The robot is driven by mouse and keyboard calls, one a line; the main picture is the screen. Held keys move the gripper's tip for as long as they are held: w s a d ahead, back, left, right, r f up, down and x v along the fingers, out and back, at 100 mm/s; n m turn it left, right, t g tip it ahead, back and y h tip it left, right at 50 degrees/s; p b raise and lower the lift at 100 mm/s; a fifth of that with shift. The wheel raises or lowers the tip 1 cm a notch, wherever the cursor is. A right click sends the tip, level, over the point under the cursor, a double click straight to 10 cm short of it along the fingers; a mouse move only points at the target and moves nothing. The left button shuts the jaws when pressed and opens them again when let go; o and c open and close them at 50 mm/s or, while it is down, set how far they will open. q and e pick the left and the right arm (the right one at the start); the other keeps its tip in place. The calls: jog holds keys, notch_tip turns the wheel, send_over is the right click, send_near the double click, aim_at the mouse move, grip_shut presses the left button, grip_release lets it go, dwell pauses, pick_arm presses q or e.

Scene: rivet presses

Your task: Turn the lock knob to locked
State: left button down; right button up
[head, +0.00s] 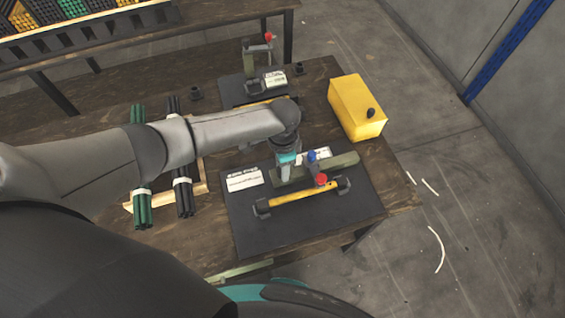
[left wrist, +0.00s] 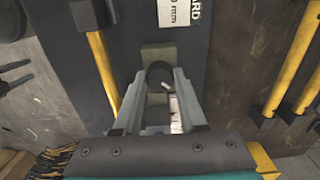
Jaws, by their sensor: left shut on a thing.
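A rivet press lies on a dark mat (head: 300,222) at the near end of the table, with a grey-green body (head: 343,161), a yellow bar (head: 302,194), a red knob (head: 321,180) and a blue knob (head: 311,156). My left gripper (head: 287,172) points down at this press and hides part of its body. In the left wrist view, the fingers of my left gripper (left wrist: 160,80) are shut on a dark round knob (left wrist: 157,72) with a short white mark, set on the grey-green body. I cannot read any lock label. My right gripper is not in view.
A second press with a red-tipped lever (head: 268,37) stands farther back. A yellow box (head: 356,107) with a black cap stands at the back right. Dark rods (head: 184,205) and green rods (head: 141,212) lie in a wooden rack at left. White label cards (head: 245,180) lie on the mat.

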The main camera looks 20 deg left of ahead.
pick_arm(q)
jog(key=m+p, duration=0.1)
jog(key=m, duration=0.3)
jog(key=shift+r+m, duration=0.1)
jog(key=shift+m, duration=0.2)
jog(key=shift+d+m, duration=0.1)
jog(key=shift+m, duration=2.1)
jog(key=shift+c, duration=2.3)
grip_release()
jog(key=shift+r+p, duration=0.3)
jog(key=shift+r, duration=0.25)
notch_tip(320, 180, up, 14)
jog(key=p, duration=0.2)
jog(key=shift+p, duration=0.3)
